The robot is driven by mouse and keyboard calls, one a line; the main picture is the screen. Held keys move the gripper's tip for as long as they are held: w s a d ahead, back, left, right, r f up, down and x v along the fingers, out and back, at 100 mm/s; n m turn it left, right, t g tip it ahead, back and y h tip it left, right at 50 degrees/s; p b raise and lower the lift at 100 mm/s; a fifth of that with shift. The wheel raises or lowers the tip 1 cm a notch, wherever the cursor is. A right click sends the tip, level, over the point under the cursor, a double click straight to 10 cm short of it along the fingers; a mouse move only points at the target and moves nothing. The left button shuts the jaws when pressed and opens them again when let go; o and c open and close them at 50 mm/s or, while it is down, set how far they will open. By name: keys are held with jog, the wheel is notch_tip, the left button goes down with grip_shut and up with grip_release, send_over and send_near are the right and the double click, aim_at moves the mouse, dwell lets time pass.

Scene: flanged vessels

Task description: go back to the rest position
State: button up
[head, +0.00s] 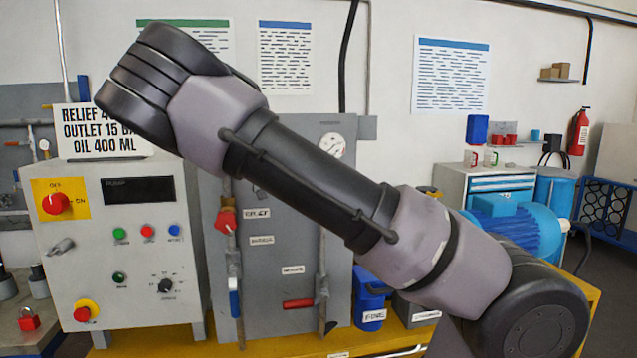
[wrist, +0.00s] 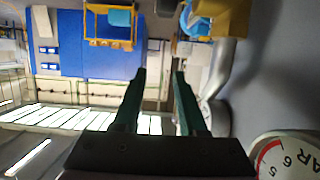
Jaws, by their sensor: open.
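My gripper (wrist: 159,72) shows in the wrist view with its two dark fingers apart and nothing between them. Beyond the fingertips are distant parts of the room, and I see no contact with anything. In the head view my arm stretches across the picture from lower right to upper left, in front of the panel. The gripper itself cannot be made out there. A pressure gauge (wrist: 288,158) with a red mark is close by at the lower right of the wrist view.
The control box (head: 115,245) with a red rotary switch (head: 56,203) stands at left. The grey panel (head: 285,220) carries pipes, valves and a gauge (head: 333,146). A blue motor (head: 520,228) is at right, partly behind my arm. A blue container (head: 370,300) stands below my arm.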

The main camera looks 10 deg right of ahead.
jog(key=s+d+f+n+g+y, duration=0.2)
jog(key=s+d+f+n+y, duration=0.4)
jog(key=d+y, duration=0.45)
jog(key=s+a+r+n+t+y, duration=0.3)
jog(key=s+r+n+t+y, duration=0.3)
jog(key=s+r, duration=0.9)
jog(key=shift+s+r+n+t, duration=0.15)
jog(key=shift+s+n+t, duration=0.7)
jog(key=shift+t, duration=0.75)
jog(key=shift+w, duration=0.2)
